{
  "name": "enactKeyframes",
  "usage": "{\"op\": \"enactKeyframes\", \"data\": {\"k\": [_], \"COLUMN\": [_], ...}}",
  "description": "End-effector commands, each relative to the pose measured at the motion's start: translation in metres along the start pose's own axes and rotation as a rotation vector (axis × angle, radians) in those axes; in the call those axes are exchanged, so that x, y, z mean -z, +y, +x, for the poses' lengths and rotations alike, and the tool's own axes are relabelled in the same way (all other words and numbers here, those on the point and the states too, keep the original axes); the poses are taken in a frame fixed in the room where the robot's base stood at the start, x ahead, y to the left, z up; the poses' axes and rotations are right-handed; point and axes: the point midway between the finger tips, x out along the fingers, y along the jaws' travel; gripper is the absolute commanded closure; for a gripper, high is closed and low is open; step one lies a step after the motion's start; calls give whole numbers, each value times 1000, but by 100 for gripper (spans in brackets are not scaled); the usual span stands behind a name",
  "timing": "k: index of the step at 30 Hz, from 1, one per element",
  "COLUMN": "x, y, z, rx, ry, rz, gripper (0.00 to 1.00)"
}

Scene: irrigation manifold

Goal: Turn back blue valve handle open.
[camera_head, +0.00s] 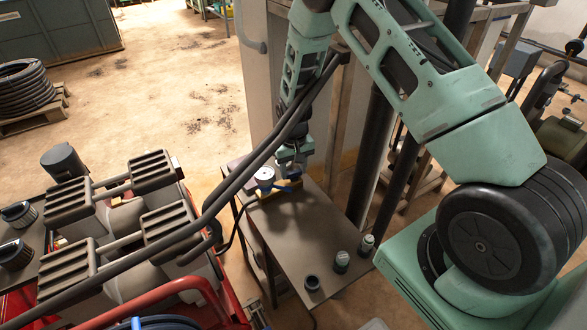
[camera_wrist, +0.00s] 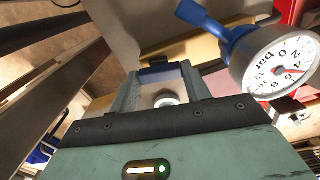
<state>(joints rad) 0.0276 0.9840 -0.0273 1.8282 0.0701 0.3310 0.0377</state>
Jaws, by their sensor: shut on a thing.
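The brass-yellow manifold (camera_wrist: 203,50) stands on a small dark table. A round white pressure gauge (camera_head: 265,174) sits on it and shows large at the right in the wrist view (camera_wrist: 280,66). One blue handle (camera_wrist: 203,20) sticks out beside the gauge, clear of my jaws. Another blue handle (camera_wrist: 160,75) lies between my fingertips. My gripper (camera_head: 291,166) points down at the manifold, just right of the gauge in the head view. In the wrist view my gripper (camera_wrist: 160,82) is shut on this second handle. My fingers partly hide it, so its angle is hard to tell.
The dark table (camera_head: 300,232) holds several small dark cups or caps (camera_head: 341,260) towards its front. A red machine with black ribbed blocks (camera_head: 168,220) stands close on the left. A dark post (camera_head: 372,160) rises behind right. Thick black hoses cross the view.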

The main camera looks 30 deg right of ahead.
Motion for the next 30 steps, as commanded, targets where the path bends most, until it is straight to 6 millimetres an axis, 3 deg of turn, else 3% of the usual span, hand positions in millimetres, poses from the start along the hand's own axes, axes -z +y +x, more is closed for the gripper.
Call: {"op": "enactKeyframes", "data": {"k": [9, 26, 27, 29, 30], "x": [2, 2, 2, 2, 2], "y": [0, 0, 0, 0, 0], "z": [-1, -1, -1, -1, -1], "rx": [0, -1, -1, -1, -1], "ry": [4, 5, 5, 5, 4], "rz": [-130, -160, -160, -160, -160], "gripper": [76, 76, 47, 31, 31]}}
